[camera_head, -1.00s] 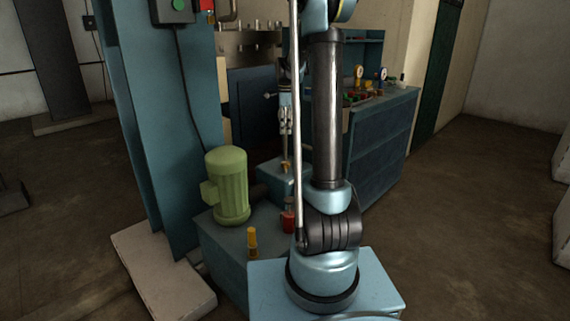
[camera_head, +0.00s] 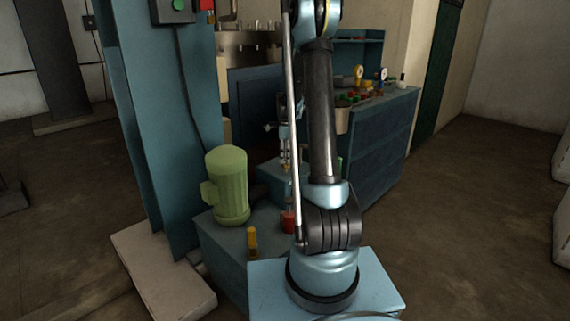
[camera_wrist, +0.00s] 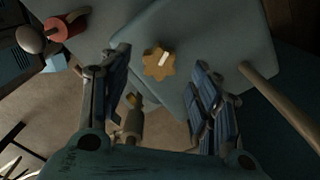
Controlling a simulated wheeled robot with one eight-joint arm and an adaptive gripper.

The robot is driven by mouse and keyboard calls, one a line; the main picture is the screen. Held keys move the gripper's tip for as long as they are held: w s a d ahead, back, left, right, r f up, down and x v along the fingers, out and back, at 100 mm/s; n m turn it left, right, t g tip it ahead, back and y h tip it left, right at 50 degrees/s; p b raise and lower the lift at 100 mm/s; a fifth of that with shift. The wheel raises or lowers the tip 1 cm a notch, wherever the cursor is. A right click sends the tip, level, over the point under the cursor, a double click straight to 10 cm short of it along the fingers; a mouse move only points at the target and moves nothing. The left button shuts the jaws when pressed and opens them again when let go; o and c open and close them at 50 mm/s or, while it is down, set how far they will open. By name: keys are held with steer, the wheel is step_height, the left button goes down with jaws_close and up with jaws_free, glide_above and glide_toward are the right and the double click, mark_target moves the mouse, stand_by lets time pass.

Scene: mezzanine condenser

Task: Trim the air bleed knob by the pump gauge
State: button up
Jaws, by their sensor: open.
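A brass, lobed knob (camera_wrist: 154,67) with a white mark on top shows in the wrist view, on a blue-grey surface (camera_wrist: 222,38). I take it for the air bleed knob. My gripper (camera_wrist: 161,60) is open, with one finger on each side of the knob in the picture. Neither finger visibly touches it, and I cannot tell the height gap. In the head view my gripper (camera_head: 285,150) is small and partly behind my arm, above the blue pump block (camera_head: 268,172). I cannot make out a gauge by the knob.
A red handwheel (camera_wrist: 60,28) and a tan rod (camera_wrist: 280,105) flank the knob. In the head view, a green motor (camera_head: 228,186), a yellow fitting (camera_head: 252,243) and a red fitting (camera_head: 288,221) stand on the skid. A blue column (camera_head: 150,120) rises left.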

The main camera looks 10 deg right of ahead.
mark_target(286, 165)
steer(key=shift+f, duration=1.8)
steer(key=c, duration=1)
